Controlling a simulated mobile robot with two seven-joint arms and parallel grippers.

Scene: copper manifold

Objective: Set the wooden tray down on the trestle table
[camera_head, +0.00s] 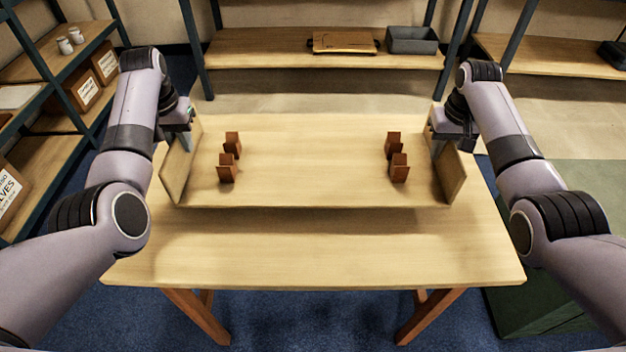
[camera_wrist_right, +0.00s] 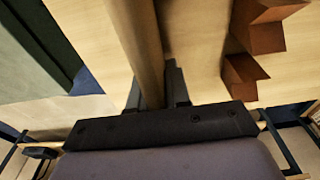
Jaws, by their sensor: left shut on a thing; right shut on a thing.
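The wooden tray (camera_head: 310,170) is a pale flat board with an upright wall at each end. It is over the middle of the trestle table (camera_head: 310,260) and looks level. A soft shadow runs along its front edge; I cannot tell whether its underside touches the tabletop. My left gripper (camera_head: 188,128) is shut on the tray's left end wall. My right gripper (camera_head: 438,142) is shut on the right end wall, which also shows between its fingers (camera_wrist_right: 153,92) in the right wrist view. The left fingertips are partly hidden by the wall.
Several reddish-brown notched blocks (camera_head: 228,168) stand on the tray in two groups, left and right. The tabletop in front of the tray is bare. A shelf behind holds a wooden case (camera_head: 344,42) and a grey bin (camera_head: 412,40). A dark green box (camera_head: 545,300) stands at right.

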